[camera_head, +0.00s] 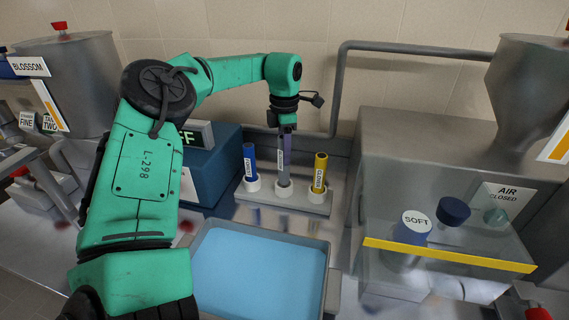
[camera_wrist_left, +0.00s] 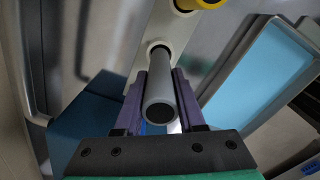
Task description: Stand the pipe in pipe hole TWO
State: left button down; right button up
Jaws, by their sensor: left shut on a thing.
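My left gripper (camera_head: 287,138) is shut on the grey pipe (camera_head: 283,172) near its top and holds it upright over the rack (camera_head: 308,202). The pipe's lower end is at the middle white collar (camera_head: 284,191), between the blue and yellow pipes, and looks to be inside it. In the left wrist view the pipe (camera_wrist_left: 160,92) lies between the purple fingers (camera_wrist_left: 161,100), and its far end meets the white collar (camera_wrist_left: 157,46). How deep it sits is hard to tell. No hole number is readable. My right gripper is not in view.
A blue pipe (camera_head: 249,162) stands in the left collar and a yellow pipe (camera_head: 320,172) in the right one. A tray of blue liquid (camera_head: 258,268) is in front. A dark blue box (camera_head: 212,165) stands left, a grey metal machine (camera_head: 420,155) right.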

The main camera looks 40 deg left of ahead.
pick_arm(q)
jog(key=shift+f, duration=2.1)
jog(key=c, duration=0.5)
grip_release()
notch_tip(320, 180, up, 12)
jog(key=shift+r, duration=0.25)
jog(key=shift+f, duration=0.1)
